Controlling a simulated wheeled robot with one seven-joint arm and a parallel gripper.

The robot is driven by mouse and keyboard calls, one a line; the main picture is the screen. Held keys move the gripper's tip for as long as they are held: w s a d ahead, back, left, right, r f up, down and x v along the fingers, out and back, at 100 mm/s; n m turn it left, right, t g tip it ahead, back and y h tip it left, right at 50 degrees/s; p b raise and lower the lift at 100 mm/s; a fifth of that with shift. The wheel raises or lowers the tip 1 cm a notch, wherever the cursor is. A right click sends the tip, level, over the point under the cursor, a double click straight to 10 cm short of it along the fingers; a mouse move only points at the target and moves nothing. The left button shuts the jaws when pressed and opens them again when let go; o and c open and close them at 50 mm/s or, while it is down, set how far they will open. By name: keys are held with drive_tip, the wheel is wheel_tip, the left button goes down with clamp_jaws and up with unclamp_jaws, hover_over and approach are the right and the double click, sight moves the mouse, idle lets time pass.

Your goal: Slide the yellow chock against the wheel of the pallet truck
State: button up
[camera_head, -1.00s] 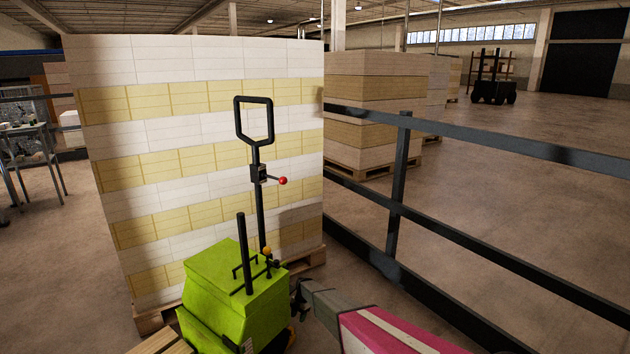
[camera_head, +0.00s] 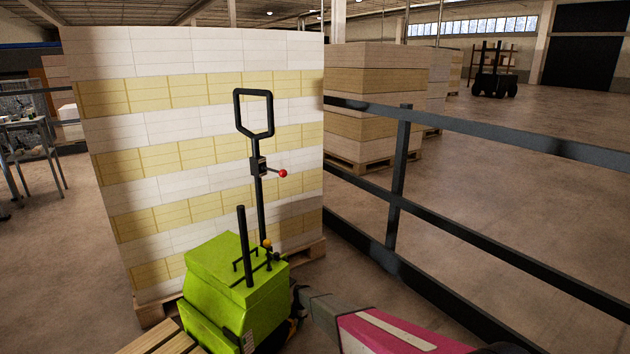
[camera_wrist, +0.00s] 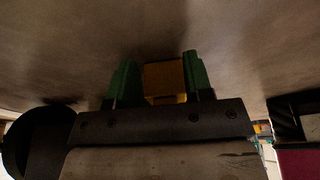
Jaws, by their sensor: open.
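The lime-green pallet truck (camera_head: 225,285) stands in front of the tall stack, its black handle (camera_head: 254,112) upright. My gripper (camera_wrist: 158,78) shows in the wrist view with its two green fingers apart. The yellow chock (camera_wrist: 164,82) is between the fingers, low over or on the floor; contact with either finger cannot be told. A dark round shape (camera_wrist: 38,140) at the lower left may be a wheel. In the head view my pink arm reaches down beside the truck's right side; the chock and fingertips are hidden there.
A stack of white and yellow reams (camera_head: 200,130) rises on a wooden pallet (camera_head: 152,312) behind the truck. A dark railing (camera_head: 400,180) runs along the right. Wooden slats (camera_head: 155,338) lie at the lower left. Floor (camera_wrist: 235,50) beyond the fingers looks clear.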

drive_tip(key=shift+s+a+f, duration=0.15)
drive_tip(key=shift+s+a, duration=0.3)
drive_tip(key=shift+s, duration=0.2)
idle(0.6)
drive_tip(key=shift+w, duration=0.1)
idle(0.4)
idle(0.3)
drive_tip(key=shift+d+r, duration=0.1)
drive_tip(key=shift+r, duration=1.45)
drive_tip(key=shift+w+v, duration=0.15)
drive_tip(key=shift+v, duration=0.9)
drive_tip(key=shift+w+v, duration=0.15)
drive_tip(key=shift+v, duration=0.95)
drive_tip(key=shift+d, duration=0.25)
drive_tip(key=s+d+r+m+t, duration=0.1)
drive_tip(key=s+d+r+m, duration=0.8)
drive_tip(key=s+r, duration=0.3)
drive_tip(key=s+d+r+m+t+h, duration=0.1)
drive_tip(key=s+d+r+m, duration=0.9)
drive_tip(key=r, duration=0.9)
drive_tip(key=s+d+r+m+h, duration=0.1)
drive_tip(key=s+d+r+m, duration=0.8)
drive_tip(key=s+r, duration=0.5)
drive_tip(key=shift+s+d+r+m+t, duration=0.3)
drive_tip(key=shift+r+m+t, duration=0.1)
drive_tip(key=shift+r, duration=0.45)
